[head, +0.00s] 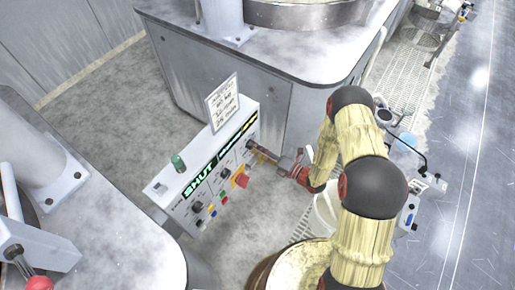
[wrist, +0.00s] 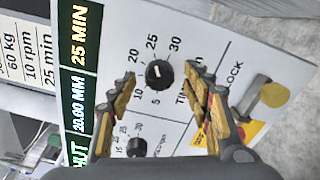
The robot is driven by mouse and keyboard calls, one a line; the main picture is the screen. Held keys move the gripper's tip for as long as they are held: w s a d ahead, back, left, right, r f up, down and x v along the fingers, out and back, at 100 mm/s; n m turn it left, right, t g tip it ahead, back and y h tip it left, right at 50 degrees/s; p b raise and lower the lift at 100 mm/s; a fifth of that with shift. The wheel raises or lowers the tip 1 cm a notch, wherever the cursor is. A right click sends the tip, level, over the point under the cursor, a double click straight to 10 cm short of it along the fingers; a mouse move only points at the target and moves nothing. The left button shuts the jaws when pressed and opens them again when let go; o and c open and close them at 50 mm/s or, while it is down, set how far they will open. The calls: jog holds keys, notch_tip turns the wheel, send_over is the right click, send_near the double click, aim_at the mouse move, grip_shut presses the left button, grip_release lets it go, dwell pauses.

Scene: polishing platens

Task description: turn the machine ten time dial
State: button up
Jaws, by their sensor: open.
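The control panel (head: 213,168) stands between the machines in the head view, with a lit display strip, small dials and coloured buttons. In the wrist view the time dial (wrist: 159,73) is a small black round knob on the white panel face, ringed by numbers up to 30, with "TIME" partly covered. Its pointer direction is hard to tell. My gripper (wrist: 160,76) is open, its wooden-looking fingers on either side of the dial in the picture; I cannot tell whether they touch it. In the head view my gripper (head: 254,148) is at the panel's right end. No machine number is legible.
The panel display (wrist: 80,40) reads "25 MIN". A second black dial (wrist: 136,147) lies below the time dial in the wrist view. A brass-coloured lock knob (wrist: 273,95) and a red-yellow control (wrist: 245,132), partly behind a finger, are to the right. A sign (head: 222,101) stands on the panel.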

jog(key=v, duration=1.2)
dwell(0.6)
